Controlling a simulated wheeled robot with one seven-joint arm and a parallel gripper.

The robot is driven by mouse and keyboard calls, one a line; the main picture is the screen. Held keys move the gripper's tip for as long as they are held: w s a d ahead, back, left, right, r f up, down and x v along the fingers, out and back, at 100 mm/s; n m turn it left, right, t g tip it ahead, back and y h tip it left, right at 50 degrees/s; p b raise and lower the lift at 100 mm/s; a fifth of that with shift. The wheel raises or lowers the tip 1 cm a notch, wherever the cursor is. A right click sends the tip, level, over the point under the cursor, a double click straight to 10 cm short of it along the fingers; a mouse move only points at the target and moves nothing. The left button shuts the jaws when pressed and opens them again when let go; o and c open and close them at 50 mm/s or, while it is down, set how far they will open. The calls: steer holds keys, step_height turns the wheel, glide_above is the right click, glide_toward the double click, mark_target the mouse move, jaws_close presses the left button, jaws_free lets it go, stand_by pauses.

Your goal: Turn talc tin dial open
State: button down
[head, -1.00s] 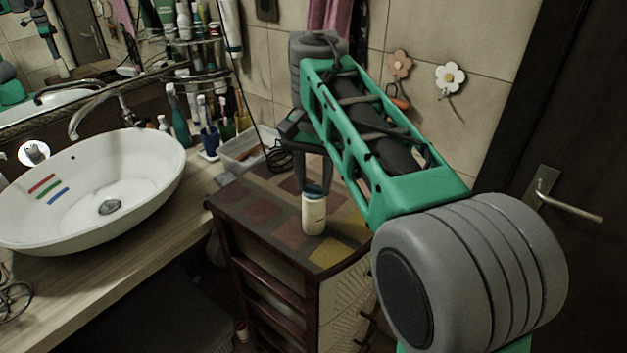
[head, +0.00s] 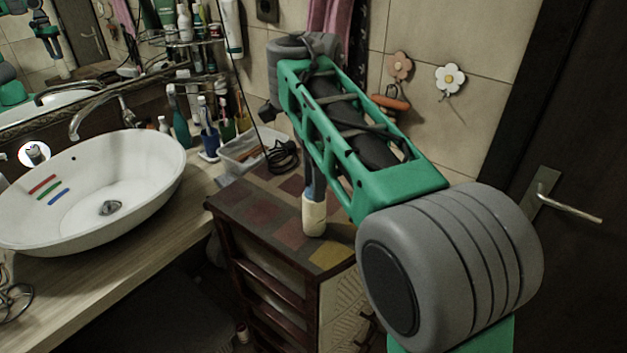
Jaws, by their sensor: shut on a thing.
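The talc tin (head: 314,217) is a small cream cylinder standing upright on the tiled top of the dark wooden cabinet (head: 262,200). My gripper (head: 314,188) points down from above and is shut on the tin's blue dial at its top. The dial is mostly hidden by the fingers and my green arm. I cannot tell from this view how far the dial is turned.
A white basin (head: 150,165) sits on the wooden counter at left. A tiled wall with flower hooks is behind my arm; a dark door is at right.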

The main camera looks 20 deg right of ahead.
steer(key=shift+m, duration=1.2)
steer(key=c, duration=0.9)
jaws_free()
steer(key=shift+r, duration=0.1)
step_height(320, 180, up, 8)
steer(key=p, duration=0.7)
steer(key=shift+f, duration=0.2)
